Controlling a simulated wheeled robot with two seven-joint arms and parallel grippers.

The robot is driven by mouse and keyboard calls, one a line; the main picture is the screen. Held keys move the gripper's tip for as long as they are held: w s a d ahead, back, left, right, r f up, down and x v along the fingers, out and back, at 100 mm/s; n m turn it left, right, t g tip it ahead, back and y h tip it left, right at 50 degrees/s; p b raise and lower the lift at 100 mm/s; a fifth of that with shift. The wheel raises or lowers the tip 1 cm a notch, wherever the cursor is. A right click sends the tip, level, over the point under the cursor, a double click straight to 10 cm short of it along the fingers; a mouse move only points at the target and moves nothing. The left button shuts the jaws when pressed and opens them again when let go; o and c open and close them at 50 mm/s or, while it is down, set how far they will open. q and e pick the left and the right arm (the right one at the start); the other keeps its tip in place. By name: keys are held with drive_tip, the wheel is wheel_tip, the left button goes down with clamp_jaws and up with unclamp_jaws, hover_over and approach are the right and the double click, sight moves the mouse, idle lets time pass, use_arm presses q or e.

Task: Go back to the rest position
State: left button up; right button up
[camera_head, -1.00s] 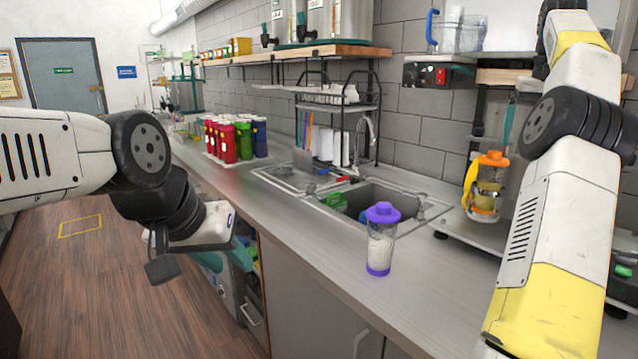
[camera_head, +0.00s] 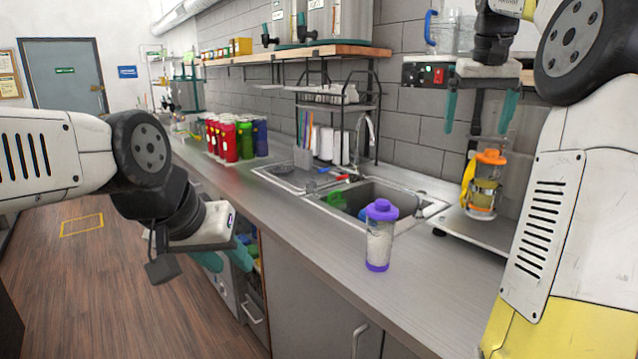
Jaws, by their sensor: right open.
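My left gripper (camera_head: 228,262) hangs over the floor beside the counter's front edge at the left. Its two teal fingers show apart with nothing seen between them. My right gripper (camera_head: 477,128) points down at the upper right, in front of the cup sealer area. Its teal fingers are spread wide and empty. An orange-lidded cup (camera_head: 485,185) with yellow contents stands below it, clear of the fingers. A purple-lidded clear cup (camera_head: 380,236) with pale contents stands upright on the counter, apart from both grippers.
The steel counter (camera_head: 330,255) runs along the wall, with a sink (camera_head: 372,192) in the middle. Red, green and blue bottles (camera_head: 236,138) stand at the back left. A wooden shelf (camera_head: 300,53) and a black rack (camera_head: 345,108) are behind. The wooden floor (camera_head: 110,290) is clear.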

drive_tip(key=s+a+f+n+t+y, duration=0.15)
drive_tip(key=s+a+f, duration=0.35)
drive_tip(key=s+a, duration=0.65)
drive_tip(key=s+a+f+t+y, duration=0.1)
drive_tip(key=s+a+f, duration=0.6)
drive_tip(key=s+f, duration=0.4)
wheel_tip(320, 180, down, 2)
drive_tip(key=shift+s+a+f+n+t+y, duration=0.1)
drive_tip(key=shift+s+a+n+t+y, duration=0.25)
drive_tip(key=shift+a+n, duration=0.1)
drive_tip(key=shift+d, duration=0.1)
